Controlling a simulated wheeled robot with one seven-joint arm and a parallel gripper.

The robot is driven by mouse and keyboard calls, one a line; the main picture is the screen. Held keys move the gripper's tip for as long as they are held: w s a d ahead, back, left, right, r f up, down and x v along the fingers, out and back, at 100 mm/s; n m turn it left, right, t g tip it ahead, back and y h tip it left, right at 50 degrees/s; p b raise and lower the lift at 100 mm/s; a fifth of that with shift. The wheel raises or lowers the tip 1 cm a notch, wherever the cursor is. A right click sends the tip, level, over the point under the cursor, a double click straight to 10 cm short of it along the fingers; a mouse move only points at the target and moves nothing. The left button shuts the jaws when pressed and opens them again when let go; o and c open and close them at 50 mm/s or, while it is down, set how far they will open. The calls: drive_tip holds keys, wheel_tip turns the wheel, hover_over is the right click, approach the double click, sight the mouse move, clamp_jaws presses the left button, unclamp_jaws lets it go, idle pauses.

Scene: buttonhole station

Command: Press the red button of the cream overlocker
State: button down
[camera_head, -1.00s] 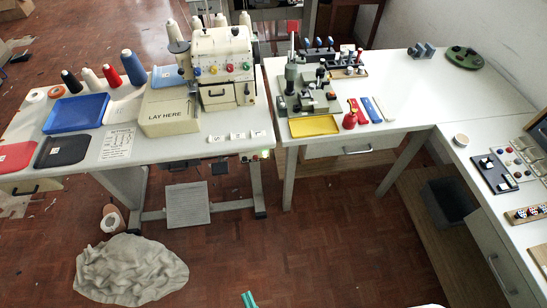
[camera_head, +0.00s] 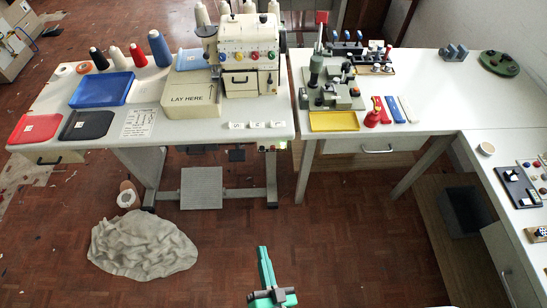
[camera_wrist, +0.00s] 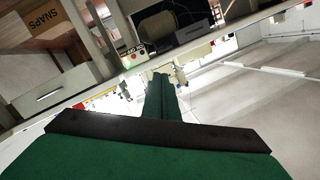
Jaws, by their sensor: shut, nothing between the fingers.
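The cream overlocker (camera_head: 248,50) stands at the back right of the left table, with blue, yellow, green and red round dials across its front. A small switch panel sits under the table's front edge below it; its green glow (camera_head: 281,146) shows, and its red part is too small to make out clearly. In the wrist view a small panel (camera_wrist: 131,52) with red and green spots shows ahead of the fingers. My gripper (camera_head: 262,250) is shut and empty, over the floor in front of the table and apart from it. Its closed teal fingers (camera_wrist: 161,78) point forward.
A foot pedal plate (camera_head: 201,188) lies under the table. A crumpled cloth (camera_head: 142,245) and a roll (camera_head: 127,197) lie on the floor at left. A right-hand table (camera_head: 400,75) carries a green press (camera_head: 318,75) and a yellow tray (camera_head: 334,121). The floor between is clear.

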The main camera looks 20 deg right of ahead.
sight(273, 149)
drive_tip(key=w+d+f+m+h, duration=0.1)
drive_tip(key=w+d+f+m, duration=0.1)
drive_tip(key=w, duration=0.5)
drive_tip(key=w+d+f+m+h, duration=0.2)
drive_tip(key=w+d+m, duration=0.3)
drive_tip(key=w+m, duration=0.2)
drive_tip(key=w+d+f+m+t+h, duration=0.1)
drive_tip(key=w+d+f+m, duration=0.2)
drive_tip(key=w, duration=0.6)
drive_tip(key=shift+d+m, duration=0.5)
drive_tip(key=shift+m, duration=0.6)
drive_tip(key=shift+r, duration=0.1)
drive_tip(key=x, duration=1.3)
drive_tip(key=shift+w+d+r, duration=0.2)
drive_tip(key=shift+w+d, duration=0.05)
drive_tip(key=shift+w, duration=0.1)
